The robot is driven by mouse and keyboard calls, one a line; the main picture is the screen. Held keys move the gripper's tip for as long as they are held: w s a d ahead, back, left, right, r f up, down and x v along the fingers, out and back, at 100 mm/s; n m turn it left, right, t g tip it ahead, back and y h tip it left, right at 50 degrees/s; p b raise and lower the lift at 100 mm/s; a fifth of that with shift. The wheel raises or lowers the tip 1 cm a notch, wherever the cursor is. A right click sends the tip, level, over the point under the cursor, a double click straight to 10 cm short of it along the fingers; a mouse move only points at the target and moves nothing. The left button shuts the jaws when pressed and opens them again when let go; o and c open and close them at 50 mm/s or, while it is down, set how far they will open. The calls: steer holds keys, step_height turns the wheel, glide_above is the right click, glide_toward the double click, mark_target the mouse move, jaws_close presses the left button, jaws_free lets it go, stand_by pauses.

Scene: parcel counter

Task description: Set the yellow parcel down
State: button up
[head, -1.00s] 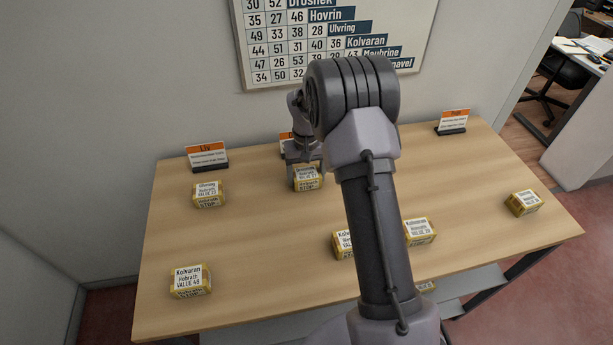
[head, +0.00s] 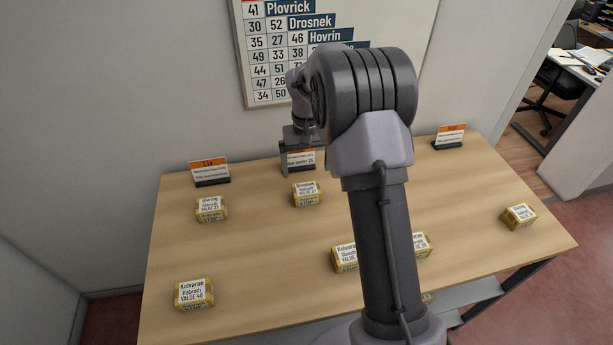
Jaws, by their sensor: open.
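Several yellow parcels with white labels lie on the wooden counter (head: 250,265). The parcel labelled Drosnek (head: 307,193) rests on the counter in front of the middle sign. My gripper (head: 297,170) is open and empty, above and behind that parcel and apart from it. My arm hides part of the gripper. The other yellow parcels are one at left labelled Ulvring (head: 211,209), one at front left labelled Kolvaran (head: 194,294), one beside my arm (head: 345,257), one partly behind my arm (head: 422,243) and one at far right (head: 519,216).
Orange-topped signs stand along the back edge: left (head: 210,171), middle (head: 302,159) and right (head: 450,136). A wall chart (head: 270,60) hangs behind my arm. Bare counter lies between the left parcels and the middle, and at right between my arm and the far-right parcel.

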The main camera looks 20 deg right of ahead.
steer(key=s+a+r+t, duration=0.1)
steer(key=s+a+r, duration=0.25)
steer(key=r, duration=0.25)
steer(key=s+a+r+m+t, duration=0.1)
steer(key=s+a+r, duration=0.1)
steer(key=s+r, duration=0.3)
steer(key=s+a+r+t, duration=0.1)
steer(key=s+a+r, duration=0.2)
steer(key=r, duration=0.3)
steer(key=s+a+r+t+y, duration=0.1)
steer(key=s+a, duration=0.2)
steer(key=s, duration=0.6)
steer(key=s+a+r+m+t+y, duration=0.1)
steer(key=s+a, duration=0.2)
steer(key=s, duration=0.6)
steer(key=shift+s+a+t, duration=0.35)
steer(key=shift+t, duration=0.05)
